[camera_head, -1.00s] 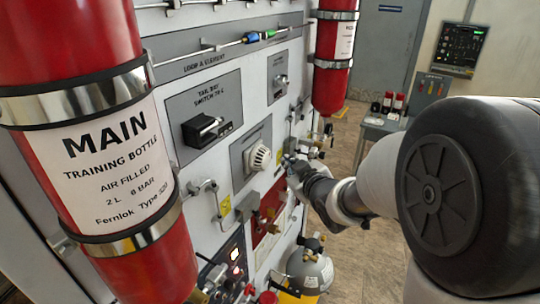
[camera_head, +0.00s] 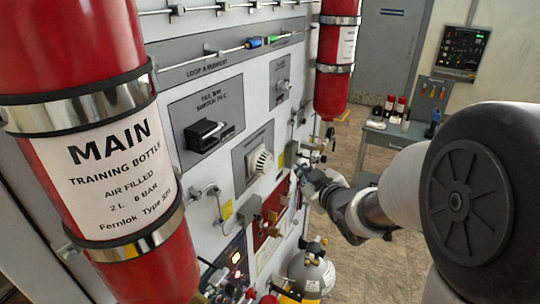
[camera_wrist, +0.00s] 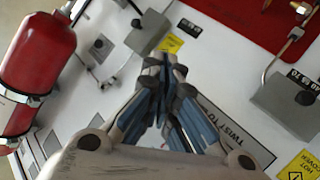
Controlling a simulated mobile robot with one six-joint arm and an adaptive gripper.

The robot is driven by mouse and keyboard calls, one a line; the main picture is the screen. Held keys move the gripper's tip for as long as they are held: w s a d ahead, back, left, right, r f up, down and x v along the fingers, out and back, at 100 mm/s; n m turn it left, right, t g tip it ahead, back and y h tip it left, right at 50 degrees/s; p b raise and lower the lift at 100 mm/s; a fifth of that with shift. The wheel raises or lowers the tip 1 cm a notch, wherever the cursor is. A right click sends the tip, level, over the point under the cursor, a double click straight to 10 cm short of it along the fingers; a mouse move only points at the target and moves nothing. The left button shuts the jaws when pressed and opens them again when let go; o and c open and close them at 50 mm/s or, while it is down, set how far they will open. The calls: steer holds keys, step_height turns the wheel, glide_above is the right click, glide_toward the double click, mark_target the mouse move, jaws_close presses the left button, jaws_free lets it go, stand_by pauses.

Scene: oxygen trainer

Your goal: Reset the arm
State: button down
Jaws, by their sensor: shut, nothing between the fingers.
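Behind the fingers is the tilted panel face with a partly hidden "TWIST TO" label (camera_wrist: 240,140). I cannot tell the exact gap between fingertips and panel.
A red MAIN training bottle (camera_head: 165,255) stands close at the left, and a second red bottle (camera_head: 332,94) hangs farther back. A grey cylinder (camera_head: 312,272) stands below the panel. A small table (camera_head: 388,134) holds bottles at the back. Open floor lies right of the panel.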

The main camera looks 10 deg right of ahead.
steer(key=s+f+m+g+h+b, duration=0.1)
steer(key=s+f+m+g+b, duration=0.1)
steer(key=s, duration=0.9)
steer(key=s+a+f+m+g+h+b, duration=0.1)
steer(key=s+f+m+g+b, duration=0.2)
steer(key=s, duration=0.9)
steer(key=s+f+m+g+b, duration=0.2)
steer(key=s+f+g+b, duration=0.2)
steer(key=s, duration=0.7)
steer(key=shift+s+a+f+m+g+h+b, duration=0.2)
steer(key=shift+s+f+m+g+h+b, duration=0.15)
steer(key=shift+f+b, duration=0.35)
steer(key=shift+w, duration=0.1)
